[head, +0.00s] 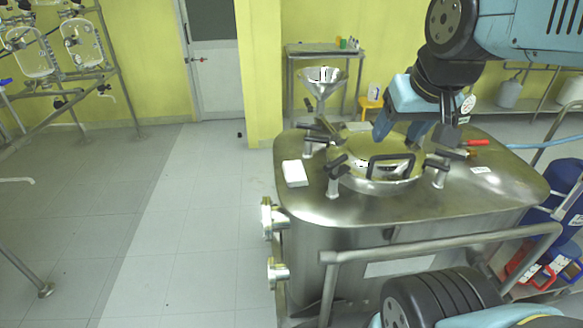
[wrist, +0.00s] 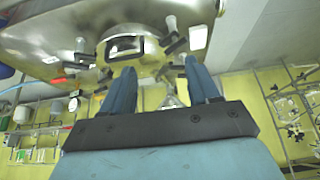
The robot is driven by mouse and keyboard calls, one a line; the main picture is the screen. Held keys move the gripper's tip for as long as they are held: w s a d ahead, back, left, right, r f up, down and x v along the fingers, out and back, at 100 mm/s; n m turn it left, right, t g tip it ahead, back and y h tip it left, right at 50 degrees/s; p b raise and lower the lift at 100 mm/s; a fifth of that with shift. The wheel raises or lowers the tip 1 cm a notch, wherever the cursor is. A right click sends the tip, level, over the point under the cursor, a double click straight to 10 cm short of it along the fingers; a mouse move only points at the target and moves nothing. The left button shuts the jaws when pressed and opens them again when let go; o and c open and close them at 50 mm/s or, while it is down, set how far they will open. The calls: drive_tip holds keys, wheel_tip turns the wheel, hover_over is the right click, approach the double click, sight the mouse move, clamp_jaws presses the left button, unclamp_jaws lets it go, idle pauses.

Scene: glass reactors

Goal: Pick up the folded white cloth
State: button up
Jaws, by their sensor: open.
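The folded white cloth (head: 295,173) lies flat on the steel tank top (head: 330,206), near its left edge and left of the round lid. In the wrist view a small white patch, apparently the cloth (wrist: 198,37), shows near the tank edge, beyond the right finger. My gripper (head: 410,136) is above the far part of the lid, right of the cloth and apart from it. In the wrist view my gripper (wrist: 159,66) has its two blue fingers spread, with nothing held between them.
The round lid (head: 378,182) has a dark handle and several clamps around it, one close to the cloth. A steel funnel (head: 322,80) stands behind the cloth. A rail (head: 440,245) runs along the tank's near side. The floor to the left is clear.

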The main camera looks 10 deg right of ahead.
drive_tip(key=o, duration=0.7)
drive_tip(key=w+a+f, duration=0.2)
drive_tip(key=w, duration=0.4)
drive_tip(key=w+a+f+g+y, duration=0.1)
drive_tip(key=w+a+f, duration=0.1)
drive_tip(key=w, duration=0.4)
drive_tip(key=shift+x, duration=0.8)
approach(295, 171)
drive_tip(key=shift+n+h, duration=0.4)
drive_tip(key=f, duration=0.1)
drive_tip(key=w+f, duration=0.1)
drive_tip(key=a+f, duration=0.1)
drive_tip(key=f, duration=0.1)
drive_tip(key=shift+w+a, duration=0.1)
drive_tip(key=shift+w, duration=0.1)
drive_tip(key=shift+w+x, duration=0.25)
drive_tip(key=shift+x, duration=2.3)
